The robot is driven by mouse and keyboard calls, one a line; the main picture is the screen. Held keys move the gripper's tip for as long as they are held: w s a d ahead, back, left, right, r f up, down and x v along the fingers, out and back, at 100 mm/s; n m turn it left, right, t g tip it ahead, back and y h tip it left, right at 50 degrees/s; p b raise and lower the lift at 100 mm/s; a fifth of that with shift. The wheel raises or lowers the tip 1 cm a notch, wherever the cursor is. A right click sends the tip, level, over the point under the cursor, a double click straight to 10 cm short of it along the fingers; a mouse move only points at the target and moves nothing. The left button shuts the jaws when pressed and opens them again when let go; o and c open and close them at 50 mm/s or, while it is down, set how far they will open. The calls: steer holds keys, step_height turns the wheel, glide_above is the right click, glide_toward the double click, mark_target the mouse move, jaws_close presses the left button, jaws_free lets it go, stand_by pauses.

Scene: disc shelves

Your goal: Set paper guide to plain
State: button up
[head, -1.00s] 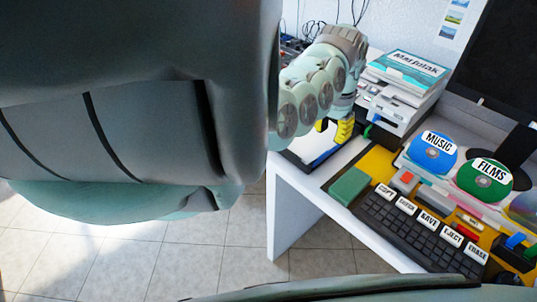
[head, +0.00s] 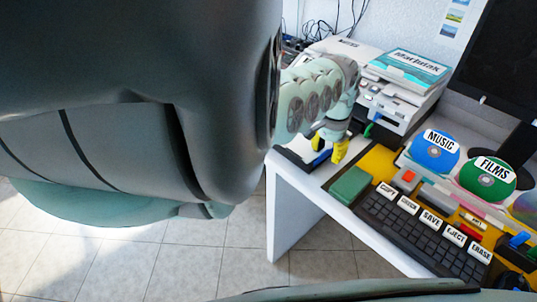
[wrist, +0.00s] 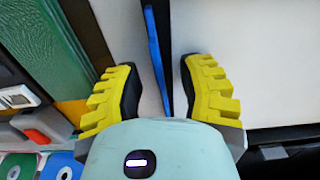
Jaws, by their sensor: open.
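A thin blue bar, which looks like the paper guide (wrist: 154,50), runs between my fingers in the wrist view. It stands over a white surface (wrist: 240,60) with a dark border. My gripper (wrist: 160,88) is open, one yellow finger on each side of the bar, with a gap visible on both sides. In the head view my gripper (head: 328,149) points down over the tray at the desk's left end. A bit of blue shows beside its fingers, but most of the guide is hidden there. I cannot read any plain marking.
A printer (head: 388,107) with a Marjulak box (head: 411,66) on top stands behind my gripper. A green block (head: 350,185), a labelled keyboard (head: 425,232) and the MUSIC (head: 435,153) and FILMS (head: 486,180) discs lie to the right. Floor is free in front.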

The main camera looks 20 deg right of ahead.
jaws_close()
stand_by(0.4)
steer(key=shift+w+a+f+b, duration=0.15)
steer(key=shift+w+a+b, duration=0.05)
steer(key=shift+w+b, duration=0.4)
steer(key=shift+w+a, duration=0.1)
jaws_free()
steer(key=shift+r, duration=0.25)
